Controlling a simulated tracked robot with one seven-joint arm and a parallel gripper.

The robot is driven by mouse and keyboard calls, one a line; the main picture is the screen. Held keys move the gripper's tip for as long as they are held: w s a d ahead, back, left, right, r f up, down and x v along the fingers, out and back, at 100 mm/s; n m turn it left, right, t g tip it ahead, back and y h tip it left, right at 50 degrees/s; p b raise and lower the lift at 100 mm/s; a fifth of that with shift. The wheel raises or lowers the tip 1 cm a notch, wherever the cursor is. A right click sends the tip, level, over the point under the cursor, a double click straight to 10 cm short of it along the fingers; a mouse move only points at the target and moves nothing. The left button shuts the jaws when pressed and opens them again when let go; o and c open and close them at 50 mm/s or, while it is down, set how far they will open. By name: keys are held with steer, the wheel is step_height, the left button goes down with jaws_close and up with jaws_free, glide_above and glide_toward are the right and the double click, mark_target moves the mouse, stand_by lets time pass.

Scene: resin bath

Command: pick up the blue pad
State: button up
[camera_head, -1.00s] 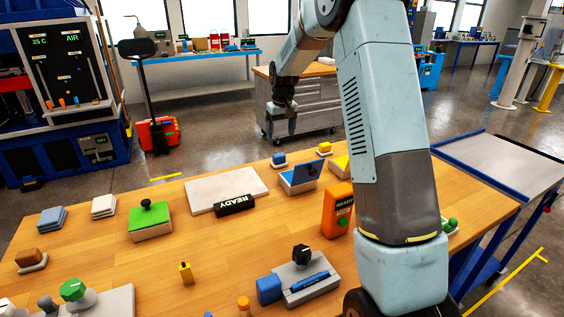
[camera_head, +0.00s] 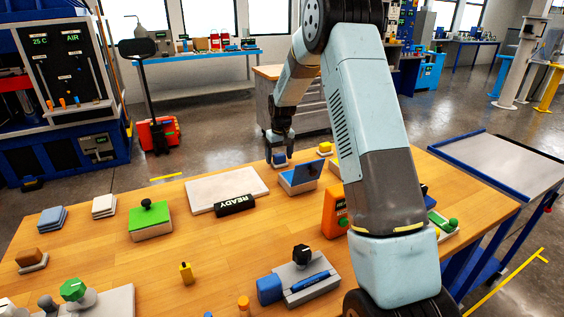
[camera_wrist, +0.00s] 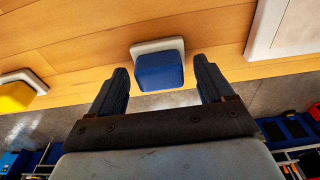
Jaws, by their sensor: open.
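The blue pad (camera_head: 280,160) sits on a small white base at the far edge of the wooden table. In the wrist view the blue pad (camera_wrist: 160,70) shows ahead, centred between the two fingers, on its white base (camera_wrist: 157,45). My gripper (camera_head: 279,152) is just above and around the pad in the head view, partly hiding it. In the wrist view my gripper (camera_wrist: 160,78) is open, with a gap visible on each side of the pad. I cannot tell exactly how far down the fingers reach beside it.
A yellow pad (camera_head: 325,148) on a white base stands to the right; it also shows in the wrist view (camera_wrist: 17,96). A box with a blue sloped face (camera_head: 300,176) stands close in front. A white slab (camera_head: 205,190) with a READY block (camera_head: 235,205) lies to the left.

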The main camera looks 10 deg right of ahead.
steer(key=shift+f, duration=0.15)
steer(key=shift+c, duration=0.2)
steer(key=c, duration=0.9)
steer(key=shift+r, duration=0.35)
step_height(320, 180, up, 2)
steer(key=shift+r, duration=0.15)
steer(key=shift+s+a+r, duration=0.7)
steer(key=shift+s+r, duration=1)
steer(key=shift+s, duration=0.55)
steer(key=shift+s+a+r, duration=0.75)
steer(key=shift+s+r, duration=0.9)
steer(key=shift+s, duration=0.55)
steer(key=shift+s+a+r, duration=0.7)
steer(key=shift+s+r, duration=1)
steer(key=shift+s, duration=0.55)
